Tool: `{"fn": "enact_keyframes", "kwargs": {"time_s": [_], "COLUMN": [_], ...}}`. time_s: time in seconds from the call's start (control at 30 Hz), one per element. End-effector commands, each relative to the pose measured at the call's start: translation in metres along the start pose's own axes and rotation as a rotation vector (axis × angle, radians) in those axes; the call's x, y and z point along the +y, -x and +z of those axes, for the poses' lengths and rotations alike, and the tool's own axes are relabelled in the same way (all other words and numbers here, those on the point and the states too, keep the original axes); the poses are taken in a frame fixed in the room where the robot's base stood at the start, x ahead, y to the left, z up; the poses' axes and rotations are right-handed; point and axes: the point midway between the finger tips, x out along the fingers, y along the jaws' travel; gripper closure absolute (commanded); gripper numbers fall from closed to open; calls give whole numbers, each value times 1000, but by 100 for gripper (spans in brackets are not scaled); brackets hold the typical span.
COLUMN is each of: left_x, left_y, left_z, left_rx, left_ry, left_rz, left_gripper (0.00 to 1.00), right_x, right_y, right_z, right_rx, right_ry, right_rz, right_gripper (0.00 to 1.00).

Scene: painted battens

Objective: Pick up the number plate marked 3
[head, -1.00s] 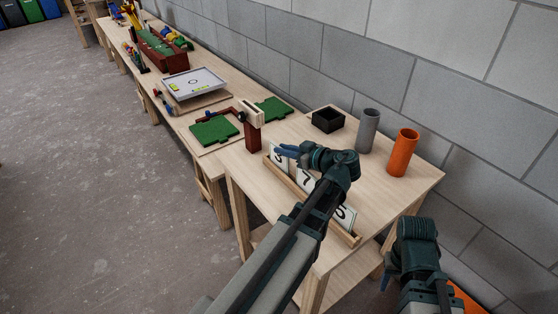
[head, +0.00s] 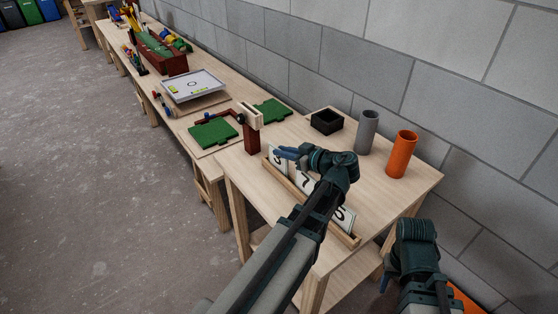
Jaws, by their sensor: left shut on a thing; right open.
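The number plate marked 3 (head: 277,161) is a white plate standing at the far left end of a wooden rack (head: 291,187). My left gripper (head: 283,153) is at its top edge, shut on it, and partly covers the plate. A plate marked 7 (head: 305,181) stands in the middle of the rack. A plate marked 5 (head: 344,217) stands at the near end, partly hidden by my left arm. My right gripper (head: 384,284) is open, low at the right beside the table, and mostly hidden by its own arm.
A grey tube (head: 367,132), an orange tube (head: 402,154) and a black open box (head: 326,121) stand behind the rack. A dark red post (head: 251,138) stands close left of the plates. Green pieces (head: 213,132) lie on the adjoining table. A block wall runs behind.

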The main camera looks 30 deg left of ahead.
Motion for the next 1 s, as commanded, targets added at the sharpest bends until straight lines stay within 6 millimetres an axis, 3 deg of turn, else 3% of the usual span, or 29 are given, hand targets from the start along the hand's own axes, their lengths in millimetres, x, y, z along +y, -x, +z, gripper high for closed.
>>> {"fn": "enact_keyframes", "kwargs": {"time_s": [0.37,0.8,1.0], "left_x": [-2,-1,0], "left_y": [4,24,29], "left_z": [-15,-78,-96], "left_rx": [1,1,0], "left_ry": [2,1,0], "left_rz": [-5,-2,-1], "left_gripper": [100,100,100], "right_x": [2,8,10], "right_y": [15,80,99], "right_z": [1,5,6], "right_rx": [0,0,0], "right_ry": [0,-1,-1], "right_rz": [0,0,0], "right_gripper": [50,50,50]}}
